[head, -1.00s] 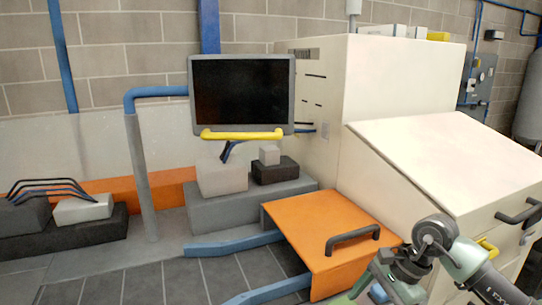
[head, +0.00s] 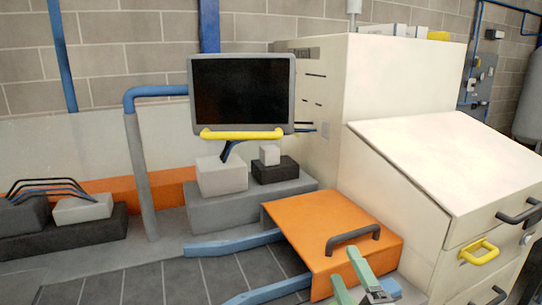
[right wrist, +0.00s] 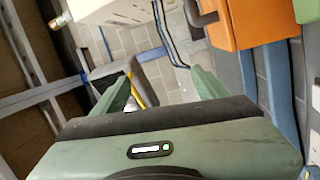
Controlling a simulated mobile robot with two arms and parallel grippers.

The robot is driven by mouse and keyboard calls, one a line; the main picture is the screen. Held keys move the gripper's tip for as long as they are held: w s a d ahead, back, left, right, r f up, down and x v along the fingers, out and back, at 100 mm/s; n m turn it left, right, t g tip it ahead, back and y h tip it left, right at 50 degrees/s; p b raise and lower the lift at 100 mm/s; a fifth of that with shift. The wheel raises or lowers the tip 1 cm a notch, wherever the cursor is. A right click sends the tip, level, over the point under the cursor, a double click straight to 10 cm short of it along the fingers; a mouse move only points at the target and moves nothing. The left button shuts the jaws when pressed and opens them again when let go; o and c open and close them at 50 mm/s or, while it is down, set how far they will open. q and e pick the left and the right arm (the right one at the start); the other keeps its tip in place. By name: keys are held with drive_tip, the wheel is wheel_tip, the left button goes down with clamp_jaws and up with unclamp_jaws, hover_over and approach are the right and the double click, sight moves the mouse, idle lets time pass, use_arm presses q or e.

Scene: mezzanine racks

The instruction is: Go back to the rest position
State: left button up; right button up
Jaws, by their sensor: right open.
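My right gripper (head: 364,282) shows at the bottom of the head view, in front of the orange box lid (head: 300,222) with its dark handle. Its two green fingers are apart, with nothing seen between them. In the right wrist view the green fingers (right wrist: 158,95) are also spread and empty. The orange box (right wrist: 247,22) and its handle lie to the right there, apart from the fingers. My left gripper is not in view.
A cream cabinet (head: 395,200) with handles stands on the right. A black screen (head: 243,92) on a blue-grey post is at the centre. Grey blocks (head: 222,176) stand behind the orange box. The dark tiled floor (head: 150,285) is clear at lower left.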

drive_tip(key=s+d+f+m+g+h, duration=0.35)
drive_tip(key=s+f+m, duration=0.25)
drive_tip(key=f, duration=0.3)
drive_tip(key=s+d+f+m+g+h, duration=0.25)
drive_tip(key=s+f+m+g, duration=0.3)
drive_tip(key=f, duration=0.45)
drive_tip(key=s+a+f+m+g+y, duration=0.15)
drive_tip(key=s+f+g, duration=0.25)
drive_tip(key=s, duration=0.4)
drive_tip(key=s+f+m+g+y, duration=0.1)
drive_tip(key=s+f+m+g, duration=0.25)
drive_tip(key=s, duration=0.55)
wheel_tip(320, 180, down, 26)
drive_tip(key=g, duration=0.1)
drive_tip(key=s+d+f+g, duration=0.1)
drive_tip(key=s+d+f, duration=0.2)
drive_tip(key=s+f, duration=1.3)
drive_tip(key=shift+s+d+f+n, duration=0.15)
drive_tip(key=shift+s+f+n, duration=0.05)
drive_tip(key=shift+s+n, duration=0.3)
